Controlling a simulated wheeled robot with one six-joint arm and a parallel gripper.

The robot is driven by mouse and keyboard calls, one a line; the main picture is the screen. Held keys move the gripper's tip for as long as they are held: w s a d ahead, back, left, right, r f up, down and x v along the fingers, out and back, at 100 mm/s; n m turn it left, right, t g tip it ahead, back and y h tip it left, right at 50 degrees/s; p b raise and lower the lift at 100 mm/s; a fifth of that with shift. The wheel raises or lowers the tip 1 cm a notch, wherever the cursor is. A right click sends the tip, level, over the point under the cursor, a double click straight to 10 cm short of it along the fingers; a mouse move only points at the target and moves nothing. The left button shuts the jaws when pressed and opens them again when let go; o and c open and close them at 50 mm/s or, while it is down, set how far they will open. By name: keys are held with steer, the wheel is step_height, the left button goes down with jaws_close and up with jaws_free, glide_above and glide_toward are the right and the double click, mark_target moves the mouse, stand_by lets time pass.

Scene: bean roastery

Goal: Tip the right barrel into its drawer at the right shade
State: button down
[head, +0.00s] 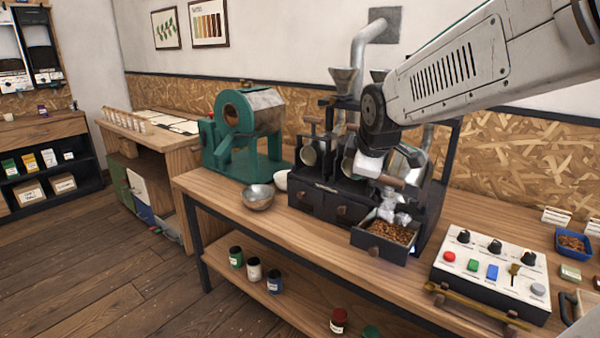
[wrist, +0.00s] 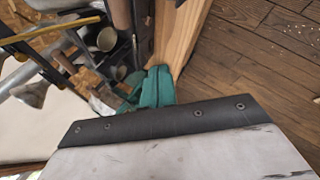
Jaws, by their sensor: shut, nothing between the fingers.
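The right barrel (head: 412,158), silvery metal, sits at the right end of the dark three-barrel roaster. My arm partly hides it. Its drawer (head: 367,240) below is pulled out and holds a layer of brown beans (head: 390,232). A short wooden handle (head: 391,182) shows just above the drawer. My gripper (head: 395,215) points down in front of the right barrel, its pale fingers over the back of the open drawer. It is shut with nothing visibly held. Whether it touches the handle or drawer I cannot tell. The wrist view does not clearly show the fingertips.
The left drawer (head: 304,200) and middle drawer (head: 343,212) are shut. A control box (head: 492,280) with knobs and coloured buttons stands right of the roaster. A metal bowl (head: 258,197) and green roaster (head: 240,135) stand left. A shade chart (head: 209,24) hangs on the wall.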

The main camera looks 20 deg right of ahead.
steer(key=a+n+g+h, duration=0.1)
steer(key=a+n+g, duration=0.1)
steer(key=a+n, duration=0.6)
steer(key=s+d+r+n+g+h, duration=0.2)
steer(key=d+r+n+h, duration=0.1)
steer(key=d+n, duration=0.2)
steer(key=w+d+f, duration=0.4)
steer(key=d+f, duration=0.3)
steer(key=d, duration=0.1)
